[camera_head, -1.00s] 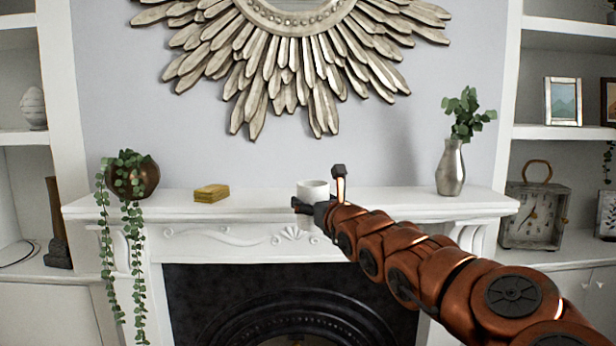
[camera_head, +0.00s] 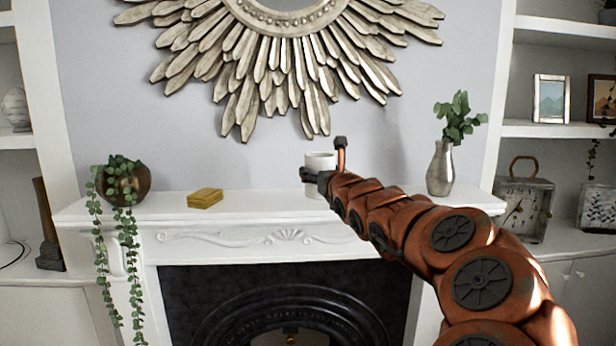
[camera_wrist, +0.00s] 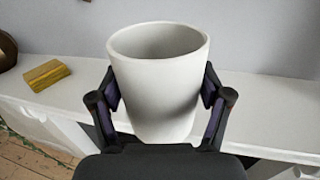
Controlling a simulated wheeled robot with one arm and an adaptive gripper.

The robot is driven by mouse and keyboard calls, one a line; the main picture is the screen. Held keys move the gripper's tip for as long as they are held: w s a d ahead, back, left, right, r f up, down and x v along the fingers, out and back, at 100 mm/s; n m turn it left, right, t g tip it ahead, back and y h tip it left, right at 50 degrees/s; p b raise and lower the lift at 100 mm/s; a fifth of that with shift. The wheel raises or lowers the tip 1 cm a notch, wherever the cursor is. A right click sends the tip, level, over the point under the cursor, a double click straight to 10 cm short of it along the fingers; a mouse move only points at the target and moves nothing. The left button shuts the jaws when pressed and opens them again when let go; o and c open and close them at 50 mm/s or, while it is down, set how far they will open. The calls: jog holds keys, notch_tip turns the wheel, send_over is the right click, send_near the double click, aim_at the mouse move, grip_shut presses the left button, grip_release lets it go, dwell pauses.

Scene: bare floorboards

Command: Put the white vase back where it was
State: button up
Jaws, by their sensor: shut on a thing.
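The white vase (camera_head: 320,161) is a plain, tapered, open-topped vessel, upright over the right half of the white mantel shelf (camera_head: 262,211). My gripper (camera_head: 323,174) is shut on it, with a finger against each side. In the wrist view the vase (camera_wrist: 160,85) fills the middle, held between the dark fingers of my gripper (camera_wrist: 161,97). Its inside looks empty. The gripper body and arm hide part of its base, and I cannot tell whether it touches the shelf.
A yellow block (camera_head: 205,198) and a bronze pot with trailing ivy (camera_head: 128,180) stand on the left of the shelf. A silver vase with leaves (camera_head: 440,168) stands on the right. A sunburst mirror (camera_head: 285,60) hangs above. The shelf between block and white vase is clear.

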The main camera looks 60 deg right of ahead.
jog(key=w+d+p, duration=0.1)
jog(key=w, duration=0.1)
jog(key=w+d+f+p, duration=0.1)
jog(key=w+d+p, duration=0.1)
jog(key=w+d+f+p, duration=0.1)
jog(key=w+d, duration=0.1)
jog(key=shift+w+d+f, duration=0.1)
jog(key=shift+w+f, duration=0.15)
jog(key=shift+w, duration=0.15)
jog(key=shift+w+f+p, duration=0.1)
jog(key=shift+f+p, duration=0.45)
jog(key=shift+f, duration=0.35)
jog(key=shift+f+b, duration=0.1)
jog(key=shift+b, duration=0.2)
jog(key=o, duration=1.4)
